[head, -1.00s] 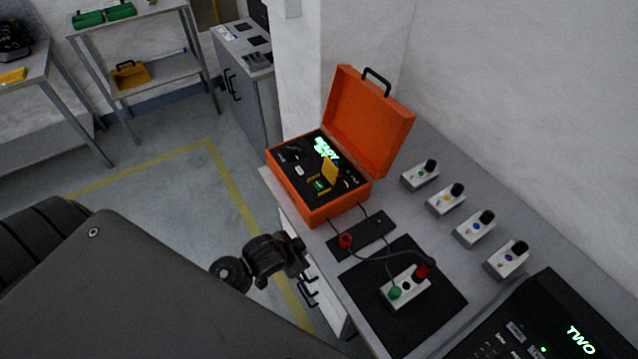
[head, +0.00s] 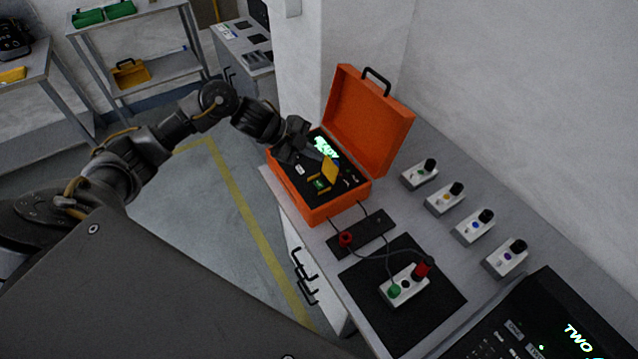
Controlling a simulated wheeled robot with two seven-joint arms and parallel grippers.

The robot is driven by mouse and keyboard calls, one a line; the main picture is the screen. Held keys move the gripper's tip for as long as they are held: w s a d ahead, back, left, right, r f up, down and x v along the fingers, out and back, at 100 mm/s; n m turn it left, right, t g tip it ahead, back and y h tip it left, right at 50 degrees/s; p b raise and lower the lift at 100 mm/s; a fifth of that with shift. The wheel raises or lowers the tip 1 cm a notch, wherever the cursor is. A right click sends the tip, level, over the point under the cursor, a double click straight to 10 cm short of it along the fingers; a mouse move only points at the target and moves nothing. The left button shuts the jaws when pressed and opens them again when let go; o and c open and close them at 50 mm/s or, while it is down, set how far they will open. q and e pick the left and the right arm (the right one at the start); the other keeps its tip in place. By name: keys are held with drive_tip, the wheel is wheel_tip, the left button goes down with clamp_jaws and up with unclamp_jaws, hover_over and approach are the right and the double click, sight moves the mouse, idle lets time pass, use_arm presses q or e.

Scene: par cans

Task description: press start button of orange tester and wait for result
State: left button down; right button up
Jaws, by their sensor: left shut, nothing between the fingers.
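The orange tester (head: 368,128) is an open orange case on the bench, lid up, with a black panel inside. Its display (head: 326,147) shows green text that looks like "READY". A yellow flap (head: 330,170) stands raised on the panel beside a small green button (head: 320,185). My left gripper (head: 297,155) is shut and empty over the left part of the panel, hiding some of it. I cannot tell whether it touches the panel. Cables run from the tester to a small white box (head: 405,288) with a green and a red clip on a black mat. My right gripper is not in view.
Several white boxes with black knobs, such as one (head: 420,175), stand in a row along the wall. A black device (head: 530,325) showing "TWO" sits at the lower right. A black strip (head: 362,233) lies in front of the tester.

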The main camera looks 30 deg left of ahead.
use_arm(q)
drive_tip(key=b, duration=0.7)
hover_over(315, 184)
wheel_tip(315, 184, down, 7)
drive_tip(key=shift+f, duration=0.1)
drive_tip(key=shift+f+b, duration=0.5)
drive_tip(key=shift+f, duration=0.35)
drive_tip(key=shift+f, duration=0.1)
idle(1.1)
drive_tip(key=shift+f, duration=0.3)
